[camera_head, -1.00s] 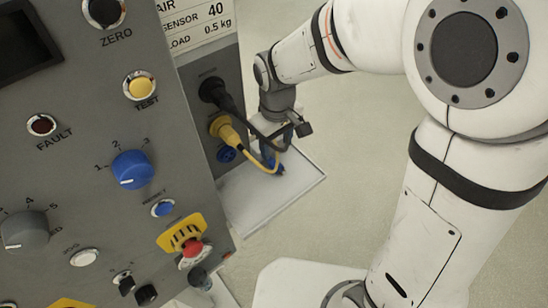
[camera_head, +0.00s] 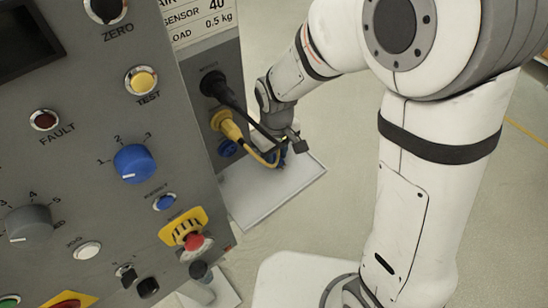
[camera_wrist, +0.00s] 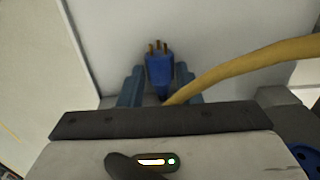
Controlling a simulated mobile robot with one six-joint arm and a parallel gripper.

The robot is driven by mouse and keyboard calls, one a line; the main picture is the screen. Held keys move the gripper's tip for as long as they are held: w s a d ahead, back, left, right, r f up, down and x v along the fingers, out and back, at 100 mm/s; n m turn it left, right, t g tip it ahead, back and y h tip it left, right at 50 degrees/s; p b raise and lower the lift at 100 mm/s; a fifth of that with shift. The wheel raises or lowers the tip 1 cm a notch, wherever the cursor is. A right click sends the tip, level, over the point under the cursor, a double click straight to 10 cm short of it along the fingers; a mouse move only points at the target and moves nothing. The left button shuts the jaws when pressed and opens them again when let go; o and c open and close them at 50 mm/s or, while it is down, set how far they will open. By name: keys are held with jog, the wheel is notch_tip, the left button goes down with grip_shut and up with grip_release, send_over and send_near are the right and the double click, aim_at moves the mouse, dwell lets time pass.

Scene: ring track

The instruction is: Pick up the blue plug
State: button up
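The blue plug (camera_wrist: 159,68) has several brass prongs pointing up in the wrist view. It sits over the pale tray (camera_head: 251,212), with its rear end toward my gripper. My gripper (camera_wrist: 160,82) has its two blue fingers on either side of the plug. The fingers look open, with little room beside the plug; contact is not clear. In the head view my gripper (camera_head: 286,153) is low over the tray and mostly hides the plug.
A grey control panel (camera_head: 95,200) fills the left. A black plug (camera_head: 213,84) and a yellow plug (camera_head: 224,122) sit in its side, above a blue socket (camera_head: 227,147). Their cables hang close around my gripper; the yellow cable (camera_wrist: 245,58) crosses right of the blue plug.

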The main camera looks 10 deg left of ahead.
jog(key=c, duration=0.6)
jog(key=shift+o, duration=0.2)
jog(key=shift+r, duration=0.1)
